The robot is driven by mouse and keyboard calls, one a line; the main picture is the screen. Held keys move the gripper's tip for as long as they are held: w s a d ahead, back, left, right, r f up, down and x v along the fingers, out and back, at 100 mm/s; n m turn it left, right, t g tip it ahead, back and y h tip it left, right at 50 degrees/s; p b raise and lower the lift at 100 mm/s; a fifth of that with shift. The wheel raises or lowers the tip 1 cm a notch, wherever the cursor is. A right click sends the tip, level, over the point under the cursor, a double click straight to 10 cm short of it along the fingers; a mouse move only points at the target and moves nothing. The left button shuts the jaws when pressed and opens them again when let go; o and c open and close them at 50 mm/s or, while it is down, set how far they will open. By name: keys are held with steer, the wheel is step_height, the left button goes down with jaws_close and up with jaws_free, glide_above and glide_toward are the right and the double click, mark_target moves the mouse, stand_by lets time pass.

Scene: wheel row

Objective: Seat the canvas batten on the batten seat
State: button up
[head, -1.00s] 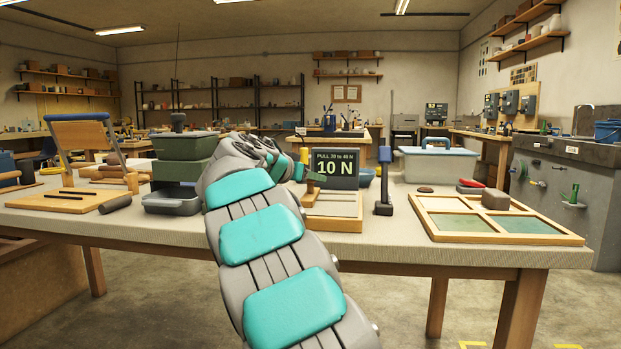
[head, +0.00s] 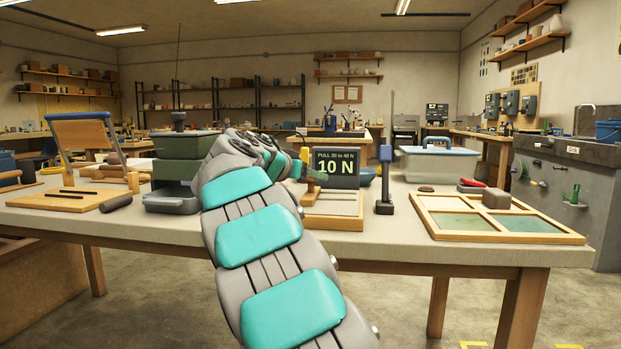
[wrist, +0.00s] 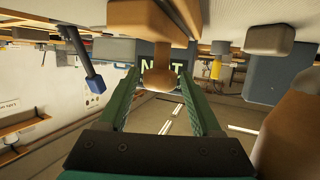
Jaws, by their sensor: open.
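My gripper (wrist: 157,80) is open, its two green fingers on either side of a rounded wooden knob (wrist: 155,77) below a larger wooden block (wrist: 152,20). I cannot tell whether the fingers touch the knob. In the head view my gripper is mostly hidden by my arm, beside a small tan wooden piece (head: 311,187) in front of a display (head: 336,168) reading "PULL 30 to 40 N" and "10 N". I cannot tell for certain which piece is the canvas batten or the batten seat.
On the table (head: 400,245) stand green and grey boxes (head: 183,147), a dark blue-topped post (head: 385,180), a lidded pale bin (head: 438,165) and a wooden divided tray (head: 428,222). A slotted board (head: 62,203) lies at left. The front table strip is clear.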

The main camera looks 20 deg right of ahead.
steer(key=shift+b+v, duration=0.5)
steer(key=shift+v, duration=0.8)
steer(key=o, duration=0.5)
steer(key=shift+o, duration=0.2)
